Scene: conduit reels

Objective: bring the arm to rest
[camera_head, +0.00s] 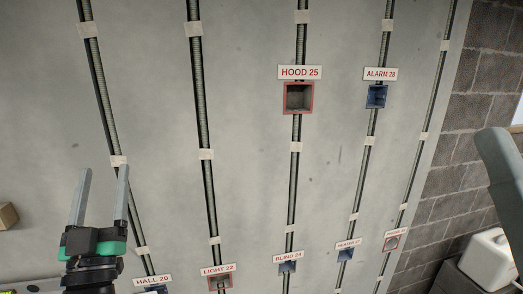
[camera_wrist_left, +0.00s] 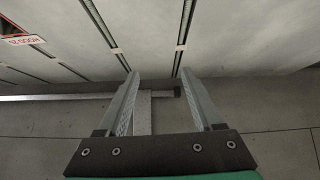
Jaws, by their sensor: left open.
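My left gripper (camera_head: 104,172) is at the lower left in the head view, its two grey fingers pointing up and spread apart. It is open, with nothing between the fingers. In front of it is the pale wall panel (camera_head: 250,150) with its dark conduits. In the left wrist view the open fingers (camera_wrist_left: 160,75) also hold nothing, with conduits and the wall beyond them. I cannot make out my right gripper in either view.
The wall has labelled boxes, among them HOOD 25 (camera_head: 299,97), ALARM 28 (camera_head: 376,96), LIGHT 22 (camera_head: 220,283) and BLIND 24 (camera_head: 287,267). A white container (camera_head: 489,259) stands at the lower right. A grey rounded shape (camera_head: 503,180) juts in at the right edge.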

